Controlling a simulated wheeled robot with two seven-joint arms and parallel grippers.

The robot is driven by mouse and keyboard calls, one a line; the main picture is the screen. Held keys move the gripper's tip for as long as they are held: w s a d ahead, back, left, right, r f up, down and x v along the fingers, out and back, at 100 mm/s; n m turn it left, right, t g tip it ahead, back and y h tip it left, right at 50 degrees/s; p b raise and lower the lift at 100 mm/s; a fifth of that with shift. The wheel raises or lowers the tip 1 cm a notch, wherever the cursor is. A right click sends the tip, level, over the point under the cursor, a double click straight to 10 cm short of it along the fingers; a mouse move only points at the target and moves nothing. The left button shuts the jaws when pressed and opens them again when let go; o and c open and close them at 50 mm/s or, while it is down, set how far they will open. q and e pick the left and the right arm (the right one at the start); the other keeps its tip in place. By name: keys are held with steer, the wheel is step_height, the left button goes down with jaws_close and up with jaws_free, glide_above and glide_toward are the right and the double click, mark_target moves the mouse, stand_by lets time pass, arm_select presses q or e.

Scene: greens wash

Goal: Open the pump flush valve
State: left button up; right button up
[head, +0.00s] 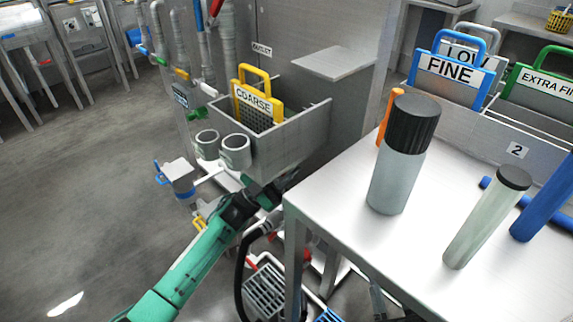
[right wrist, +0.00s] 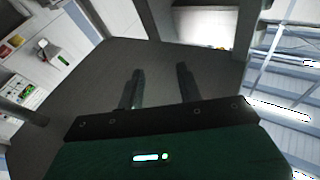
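I cannot tell which fitting is the pump flush valve. A small white unit (head: 180,174) with a blue handle stands low on the left of the sink, and a yellow handle (head: 199,222) shows below it. A green fitting (head: 197,114) sits on the pipework above. My left gripper (head: 284,183) reaches in below the sink basin, close to the near table's corner; its fingers are dark and too unclear to tell open or shut. My right gripper (right wrist: 160,88) has its two fingers apart with nothing between them, over grey floor in the right wrist view.
The metal table (head: 335,205) fills the right, with a black-capped grey bottle (head: 392,180) and a pale black-capped tube (head: 475,230). The sink basin (head: 290,135) holds a yellow-handled COARSE screen (head: 252,98). The left floor is clear.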

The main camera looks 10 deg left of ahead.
arm_select(q)
steer(key=shift+w+d+r, duration=0.2)
steer(key=shift+d+r, duration=0.05)
steer(key=shift+r, duration=0.05)
steer(key=shift+c, duration=0.4)
arm_select(e)
steer(key=shift+r, duration=0.1)
arm_select(q)
jaws_close()
arm_select(e)
steer(key=shift+w+r, duration=0.1)
